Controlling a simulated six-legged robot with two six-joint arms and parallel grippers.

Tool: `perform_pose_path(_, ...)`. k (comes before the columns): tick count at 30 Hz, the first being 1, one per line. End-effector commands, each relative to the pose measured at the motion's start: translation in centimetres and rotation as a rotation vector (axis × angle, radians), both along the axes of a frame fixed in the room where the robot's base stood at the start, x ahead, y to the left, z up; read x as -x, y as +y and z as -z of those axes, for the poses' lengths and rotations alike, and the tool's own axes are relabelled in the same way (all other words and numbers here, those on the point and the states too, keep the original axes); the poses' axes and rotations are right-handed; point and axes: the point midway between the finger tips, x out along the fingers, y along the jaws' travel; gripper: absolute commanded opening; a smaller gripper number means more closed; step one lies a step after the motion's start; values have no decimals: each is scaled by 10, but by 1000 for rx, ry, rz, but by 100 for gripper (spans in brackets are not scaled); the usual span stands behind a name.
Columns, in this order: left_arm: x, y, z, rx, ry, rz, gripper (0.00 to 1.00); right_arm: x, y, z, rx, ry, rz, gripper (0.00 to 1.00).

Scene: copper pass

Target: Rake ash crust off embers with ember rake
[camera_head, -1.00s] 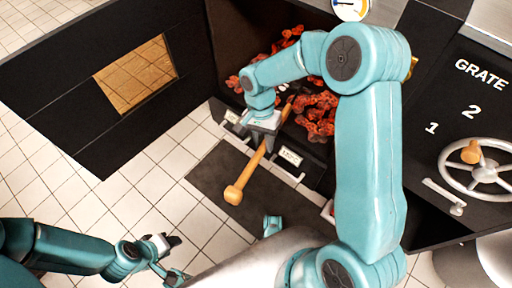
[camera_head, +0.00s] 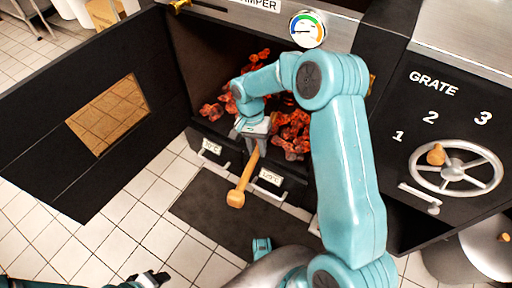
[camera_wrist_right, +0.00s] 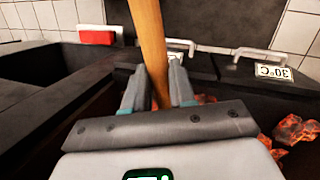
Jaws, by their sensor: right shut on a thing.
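The ember rake (camera_head: 241,184) shows as a wooden handle with a knobbed end, sticking out of the firebox toward the floor mat. My right gripper (camera_head: 256,143) is shut on this handle at the firebox mouth. The right wrist view also shows the handle (camera_wrist_right: 150,45) between the fingers (camera_wrist_right: 158,88). The rake's head is hidden. Glowing red-orange embers (camera_head: 292,134) lie in the dark firebox on both sides of my right arm, and some show in the right wrist view (camera_wrist_right: 296,131). I cannot make out a separate ash crust. My left gripper (camera_head: 150,279) is at the bottom left edge, away from the rake.
The black firebox door (camera_head: 60,150) with an amber window stands open at left. Drawers with temperature labels (camera_head: 270,177) sit below the mouth. A dark mat (camera_head: 215,208) lies on the tiled floor. A grate handwheel (camera_head: 458,170) is at right, a gauge (camera_head: 308,29) above.

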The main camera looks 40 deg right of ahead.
Motion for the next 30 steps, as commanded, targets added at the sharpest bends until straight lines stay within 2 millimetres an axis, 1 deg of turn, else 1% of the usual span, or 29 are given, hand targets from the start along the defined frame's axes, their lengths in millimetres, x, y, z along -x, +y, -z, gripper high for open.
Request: perform_pose_path(30,0,0,15,0,0,0,41,0,0,24,0,0,1,0)
